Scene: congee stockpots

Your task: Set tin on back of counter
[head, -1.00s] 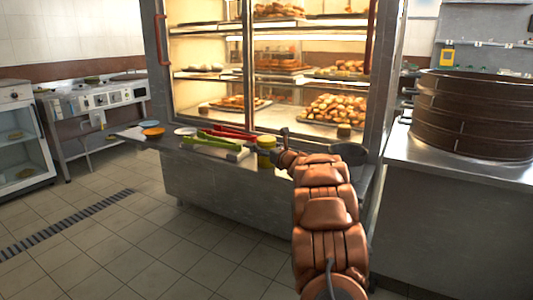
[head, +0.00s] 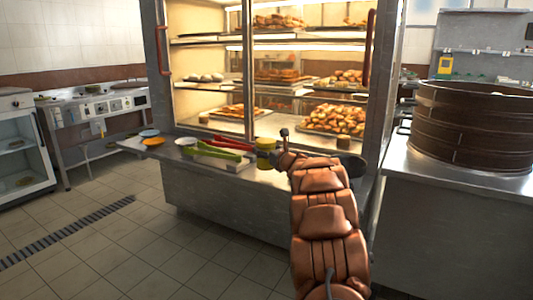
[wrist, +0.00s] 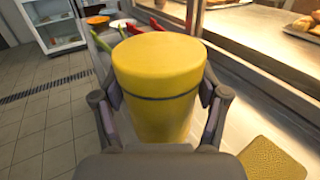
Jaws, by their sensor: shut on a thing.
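The tin is a yellow cylinder (wrist: 158,75) with a dark band below its top. In the wrist view my gripper (wrist: 158,105) is shut on it, one finger on each side. The tin looks upright. In the head view the tin (head: 265,146) is at the right end of the green and red tongs, with my gripper (head: 280,157) just right of it. The steel counter (wrist: 245,112) runs along the front of the glass display case. The tin's base is hidden, so I cannot tell whether it touches the counter.
Green tongs (head: 210,153) and red tongs (head: 228,143) lie left of the tin. Plates and an orange bowl (head: 153,141) are farther left. A yellow textured pad (wrist: 270,160) lies right of the tin. The display case (head: 250,70) stands behind; a steamer (head: 470,128) is at right.

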